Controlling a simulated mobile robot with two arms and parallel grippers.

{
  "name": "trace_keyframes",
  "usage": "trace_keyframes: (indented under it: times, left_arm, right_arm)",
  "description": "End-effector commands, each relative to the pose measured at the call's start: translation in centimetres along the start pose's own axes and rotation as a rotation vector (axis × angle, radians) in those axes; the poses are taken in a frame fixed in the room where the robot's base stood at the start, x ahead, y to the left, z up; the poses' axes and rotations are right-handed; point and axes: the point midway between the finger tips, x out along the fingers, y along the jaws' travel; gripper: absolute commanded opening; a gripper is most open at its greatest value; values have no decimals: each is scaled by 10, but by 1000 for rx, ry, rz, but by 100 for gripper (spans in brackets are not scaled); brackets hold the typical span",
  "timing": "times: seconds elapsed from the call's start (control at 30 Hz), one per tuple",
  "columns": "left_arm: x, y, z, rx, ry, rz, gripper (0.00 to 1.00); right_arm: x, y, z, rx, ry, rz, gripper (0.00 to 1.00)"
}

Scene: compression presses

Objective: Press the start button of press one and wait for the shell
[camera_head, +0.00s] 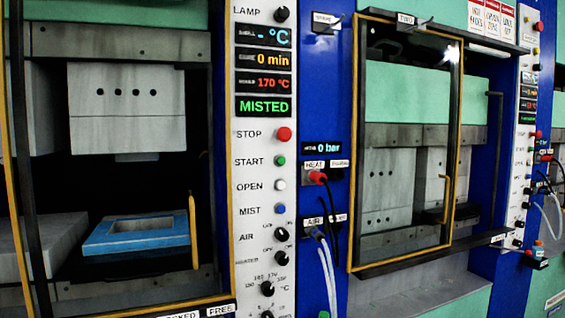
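The left press (127,110) stands beside a white control panel (247,210); its number label is not in view. The green START button (281,161) is on that panel, between the red STOP button (284,134) and the white OPEN button (281,186). The panel's displays read "- °C", "0 min", "170 °C" and a green "MISTED" (264,106). A blue mould frame (140,235) with a rectangular opening lies low inside the press, below the grey upper block. No shell can be made out. Neither gripper is in view.
A press labelled TWO (407,19) stands to the right, with a yellow-framed glass door (455,150). Between the presses are a "0 bar" display (322,148), a red HEAT plug (318,177) and hanging air hoses (327,265). A blue MIST button (280,209) and several black knobs are below OPEN.

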Motion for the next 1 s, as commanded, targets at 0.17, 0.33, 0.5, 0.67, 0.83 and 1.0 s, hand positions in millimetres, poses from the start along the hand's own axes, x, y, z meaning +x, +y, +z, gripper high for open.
trace_keyframes:
  times: [0.17,0.33,0.5,0.67,0.83,1.0]
  left_arm:
    - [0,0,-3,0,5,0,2]
    - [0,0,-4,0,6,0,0]
    - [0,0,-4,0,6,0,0]
    - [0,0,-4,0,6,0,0]
    - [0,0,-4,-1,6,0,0]
    - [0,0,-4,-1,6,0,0]
  right_arm:
    - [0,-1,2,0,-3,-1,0]
    - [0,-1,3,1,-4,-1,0]
    - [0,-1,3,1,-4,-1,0]
    - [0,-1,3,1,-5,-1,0]
    - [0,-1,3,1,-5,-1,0]
    - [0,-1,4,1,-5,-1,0]
